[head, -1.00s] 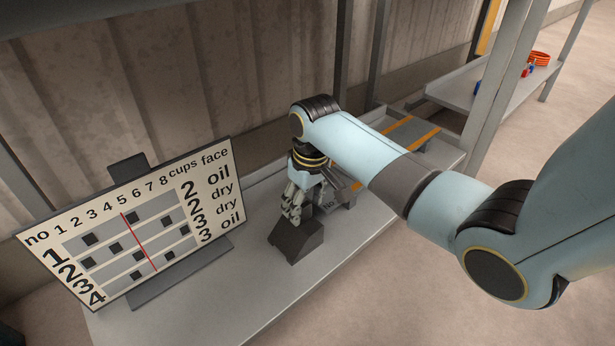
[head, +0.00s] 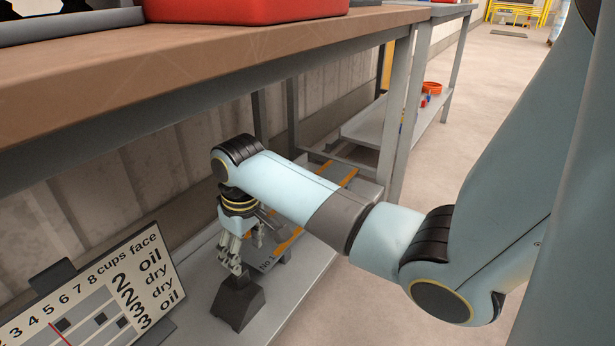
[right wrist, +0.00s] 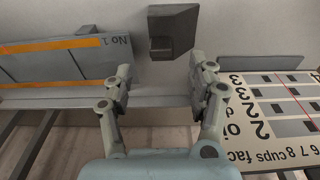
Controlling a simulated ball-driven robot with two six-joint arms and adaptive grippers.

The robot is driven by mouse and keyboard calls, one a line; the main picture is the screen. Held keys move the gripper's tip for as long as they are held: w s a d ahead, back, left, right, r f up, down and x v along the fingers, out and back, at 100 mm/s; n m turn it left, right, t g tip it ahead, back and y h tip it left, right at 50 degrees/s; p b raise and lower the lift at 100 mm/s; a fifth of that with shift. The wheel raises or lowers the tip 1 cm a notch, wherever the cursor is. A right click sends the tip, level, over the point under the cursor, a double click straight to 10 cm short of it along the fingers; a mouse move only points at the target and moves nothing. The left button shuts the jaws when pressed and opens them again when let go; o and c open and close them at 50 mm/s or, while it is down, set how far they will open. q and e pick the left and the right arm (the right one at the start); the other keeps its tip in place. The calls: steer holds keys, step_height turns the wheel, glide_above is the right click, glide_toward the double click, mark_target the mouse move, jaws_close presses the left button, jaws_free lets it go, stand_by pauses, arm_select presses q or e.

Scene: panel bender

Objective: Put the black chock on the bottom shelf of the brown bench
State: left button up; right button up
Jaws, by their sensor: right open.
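The black chock (head: 237,303) is a dark block with a sloped top. It stands on the grey bottom shelf (head: 280,292) of the brown bench (head: 220,62), beside the chart board. My right gripper (head: 235,264) is open and points down just above the chock. In the right wrist view the chock (right wrist: 172,32) lies beyond the open fingertips (right wrist: 163,76), with nothing between the fingers. My left gripper is not in view.
A chart board (head: 95,300) stands on the shelf to the left. A plate with orange strips (head: 345,178) lies behind my gripper. The bench top and its legs (head: 398,115) surround my arm. A red bin (head: 240,8) sits on top. Floor at right is clear.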

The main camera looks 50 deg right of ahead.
steer(key=s+f, duration=0.6)
steer(key=s, duration=0.5)
steer(key=s+f, duration=0.7)
steer(key=s, duration=0.5)
steer(key=s+f+g+h, duration=0.1)
steer(key=s+f, duration=0.5)
steer(key=s, duration=0.6)
steer(key=shift+a+f, duration=0.15)
steer(key=shift+f, duration=0.1)
